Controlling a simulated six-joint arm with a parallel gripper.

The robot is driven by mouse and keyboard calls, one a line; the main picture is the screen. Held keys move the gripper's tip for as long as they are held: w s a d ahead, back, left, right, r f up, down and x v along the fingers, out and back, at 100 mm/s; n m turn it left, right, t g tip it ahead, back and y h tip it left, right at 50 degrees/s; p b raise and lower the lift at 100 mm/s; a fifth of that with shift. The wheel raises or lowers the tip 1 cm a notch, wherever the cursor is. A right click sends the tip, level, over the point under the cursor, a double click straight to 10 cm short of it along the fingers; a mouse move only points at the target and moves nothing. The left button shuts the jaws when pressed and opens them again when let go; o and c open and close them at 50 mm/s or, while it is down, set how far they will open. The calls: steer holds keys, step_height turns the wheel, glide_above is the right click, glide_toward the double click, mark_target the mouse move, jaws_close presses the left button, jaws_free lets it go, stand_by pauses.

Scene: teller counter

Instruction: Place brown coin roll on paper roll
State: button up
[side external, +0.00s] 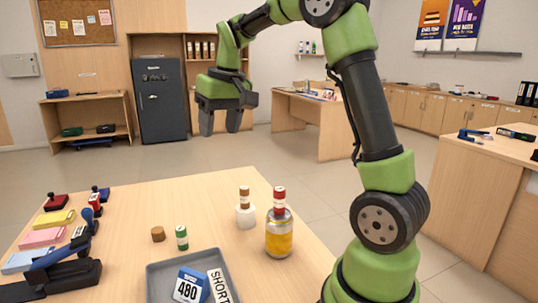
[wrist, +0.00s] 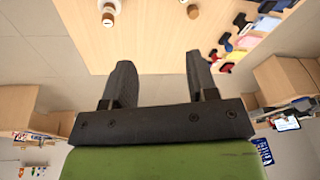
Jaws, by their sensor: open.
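The brown coin roll (side external: 244,196), with a pale band, stands upright on top of the white paper roll (side external: 246,217) near the middle of the table's far side. In the wrist view the brown coin roll (wrist: 108,18) and the paper roll (wrist: 113,5) show at the top edge, partly cut off. My gripper (side external: 221,122) is open and empty, high above the table and well clear of both rolls. Its two spread fingers also show in the wrist view (wrist: 158,66).
A green coin roll (side external: 181,238) and a brown cork-like disc (side external: 158,234) stand left. A grey tray (side external: 157,275) is in front; stamps and pads (side external: 40,238) line the left.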

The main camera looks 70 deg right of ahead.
steer(key=s+a+r+n+t+y, duration=0.1)
steer(key=s+a+t, duration=0.3)
steer(key=s+a, duration=1.1)
steer(key=shift+s+t+y, duration=0.3)
steer(key=shift+s+y, duration=0.3)
steer(key=shift+s, duration=0.55)
